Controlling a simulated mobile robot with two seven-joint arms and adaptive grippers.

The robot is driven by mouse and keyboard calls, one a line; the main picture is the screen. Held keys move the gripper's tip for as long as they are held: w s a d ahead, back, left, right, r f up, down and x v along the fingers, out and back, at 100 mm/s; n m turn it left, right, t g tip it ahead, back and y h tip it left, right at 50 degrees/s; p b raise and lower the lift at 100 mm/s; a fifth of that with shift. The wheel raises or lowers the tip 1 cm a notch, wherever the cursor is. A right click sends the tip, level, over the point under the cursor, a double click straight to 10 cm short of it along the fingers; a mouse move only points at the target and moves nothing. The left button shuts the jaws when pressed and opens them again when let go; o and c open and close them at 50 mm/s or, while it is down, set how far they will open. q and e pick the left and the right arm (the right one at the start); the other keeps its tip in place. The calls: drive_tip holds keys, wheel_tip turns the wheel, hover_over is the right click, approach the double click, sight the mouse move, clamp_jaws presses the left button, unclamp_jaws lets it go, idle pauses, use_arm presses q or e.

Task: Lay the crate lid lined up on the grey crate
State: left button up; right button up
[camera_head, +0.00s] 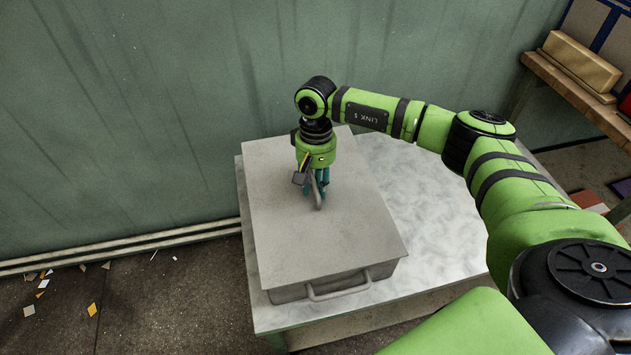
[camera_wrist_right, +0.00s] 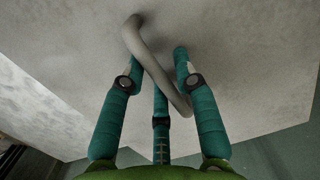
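The crate lid (camera_head: 276,218) is a flat grey slab with a bar handle (camera_head: 317,190) near its middle. It lies over the grey crate (camera_head: 350,282), with its edges nearly parallel to the crate's; I cannot tell whether a thin gap is left under it. Only the crate's front side shows. My right gripper (camera_head: 314,190) points down at the middle of the lid. In the right wrist view, its teal fingers (camera_wrist_right: 160,75) close in around the slanted handle (camera_wrist_right: 153,62) from both sides. My left gripper is not in view.
The crate stands on a pale table (camera_head: 433,225) with free room to its right. A green metal wall (camera_head: 150,110) is close behind and left. A wooden shelf (camera_head: 575,90) with a tan box (camera_head: 580,62) is at the upper right. Scraps lie on the floor at left.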

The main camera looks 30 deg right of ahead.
drive_tip(key=shift+f, duration=0.15)
drive_tip(key=shift+w+r, duration=0.15)
drive_tip(key=shift+r, duration=0.25)
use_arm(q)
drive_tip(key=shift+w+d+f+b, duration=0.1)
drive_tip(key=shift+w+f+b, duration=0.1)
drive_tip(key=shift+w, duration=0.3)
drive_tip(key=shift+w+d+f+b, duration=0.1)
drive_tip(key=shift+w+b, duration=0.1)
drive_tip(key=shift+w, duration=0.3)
use_arm(e)
wheel_tip(320, 180, up, 11)
drive_tip(key=w, duration=0.1)
drive_tip(key=shift+d+r, duration=0.15)
drive_tip(key=shift+d, duration=0.3)
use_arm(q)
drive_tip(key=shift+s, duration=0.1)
use_arm(e)
drive_tip(key=shift+w, duration=0.1)
